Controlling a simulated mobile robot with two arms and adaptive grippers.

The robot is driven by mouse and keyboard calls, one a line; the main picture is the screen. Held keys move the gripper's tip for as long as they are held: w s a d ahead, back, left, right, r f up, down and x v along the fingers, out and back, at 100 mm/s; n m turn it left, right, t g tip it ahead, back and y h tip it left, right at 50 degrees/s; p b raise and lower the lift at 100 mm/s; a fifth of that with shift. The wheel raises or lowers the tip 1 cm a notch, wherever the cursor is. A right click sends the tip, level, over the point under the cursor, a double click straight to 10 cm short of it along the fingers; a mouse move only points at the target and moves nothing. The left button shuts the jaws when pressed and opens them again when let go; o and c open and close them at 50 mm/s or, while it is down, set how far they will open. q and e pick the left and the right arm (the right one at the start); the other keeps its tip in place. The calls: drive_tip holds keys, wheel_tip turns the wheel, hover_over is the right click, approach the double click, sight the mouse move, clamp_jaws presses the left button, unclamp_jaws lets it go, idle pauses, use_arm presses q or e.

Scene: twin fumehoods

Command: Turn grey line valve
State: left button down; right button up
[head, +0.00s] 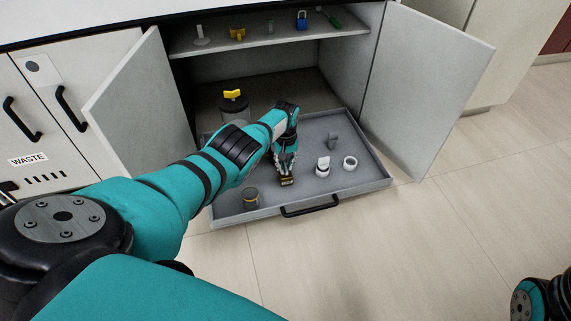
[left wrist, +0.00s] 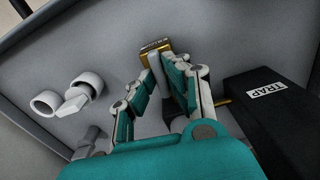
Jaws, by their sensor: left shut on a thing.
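My left gripper (head: 286,168) reaches down into the grey pull-out tray (head: 262,207). It is shut on a small brass-coloured piece with dark markings (head: 287,182); in the left wrist view the piece (left wrist: 153,47) shows at the fingertips (left wrist: 165,62). A small grey upright fitting (head: 333,141) stands in the tray to the right of the gripper, and is partly hidden in the left wrist view (left wrist: 86,140). It may be the grey line valve, but I cannot tell. A white valve-like fitting (head: 322,167) stands in front of it. My right gripper is out of view.
A yellow-handled container (head: 233,104) stands behind my left arm. A black box labelled TRAP (left wrist: 267,112) is beside the gripper. Open cabinet doors (head: 425,85) flank the tray; a shelf (head: 268,43) hangs above.

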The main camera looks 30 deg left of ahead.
sight(286, 166)
use_arm(q)
drive_tip(key=c, duration=1.4)
unclamp_jaws()
drive_tip(key=shift+o, duration=0.2)
drive_tip(key=shift+r, duration=0.1)
wheel_tip(286, 166, up, 12)
